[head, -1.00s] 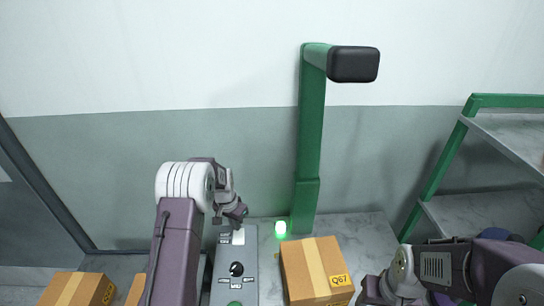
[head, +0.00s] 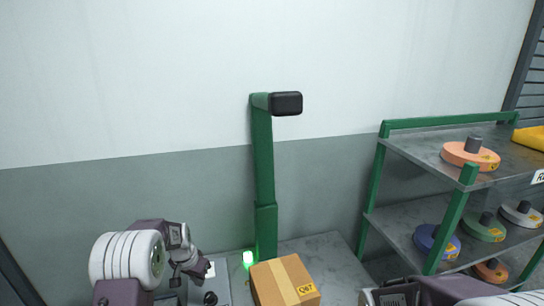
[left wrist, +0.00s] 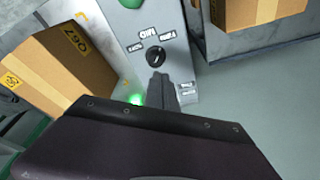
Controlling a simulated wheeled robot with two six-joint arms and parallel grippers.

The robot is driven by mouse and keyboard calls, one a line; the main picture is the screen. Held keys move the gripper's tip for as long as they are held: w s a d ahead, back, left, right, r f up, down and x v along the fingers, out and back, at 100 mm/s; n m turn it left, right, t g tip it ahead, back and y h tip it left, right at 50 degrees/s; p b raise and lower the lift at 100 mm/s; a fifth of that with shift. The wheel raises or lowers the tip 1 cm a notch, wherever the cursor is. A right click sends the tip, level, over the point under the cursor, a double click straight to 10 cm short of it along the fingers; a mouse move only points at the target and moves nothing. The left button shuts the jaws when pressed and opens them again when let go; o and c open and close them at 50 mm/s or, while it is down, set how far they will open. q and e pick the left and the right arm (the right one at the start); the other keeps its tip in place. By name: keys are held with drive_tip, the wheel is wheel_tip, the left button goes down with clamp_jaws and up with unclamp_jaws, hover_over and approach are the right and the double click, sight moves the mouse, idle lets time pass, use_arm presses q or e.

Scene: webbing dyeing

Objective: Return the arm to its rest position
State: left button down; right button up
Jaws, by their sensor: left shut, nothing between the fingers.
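My left gripper (head: 203,273) is shut and empty in the head view, just above the upper end of a grey control panel (head: 224,288). In the left wrist view, my gripper's closed fingers (left wrist: 162,88) point at the panel (left wrist: 182,72), close to its black rotary knob (left wrist: 155,55); I cannot tell whether they touch it. The knob also shows at the bottom of the head view (head: 210,298). Part of my right arm (head: 420,292) shows at the bottom right; its gripper is out of view.
A cardboard box (head: 283,281) marked Q67 stands right of the panel, near a lit green lamp (head: 248,259) and a green post (head: 264,190) with a black head. A green-framed shelf (head: 400,212) on the right holds several coloured discs. The wall behind is bare.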

use_arm(q)
drive_tip(key=s+d+r, duration=0.5)
drive_tip(key=s+r, duration=0.2)
drive_tip(key=r, duration=0.1)
drive_tip(key=s+f+n, duration=0.1)
drive_tip(key=s+n, duration=0.1)
drive_tip(key=s, duration=0.6)
drive_tip(key=s+d+f+n+g, duration=0.1)
drive_tip(key=s+f+n, duration=0.1)
drive_tip(key=s, duration=0.7)
drive_tip(key=shift+s, duration=0.25)
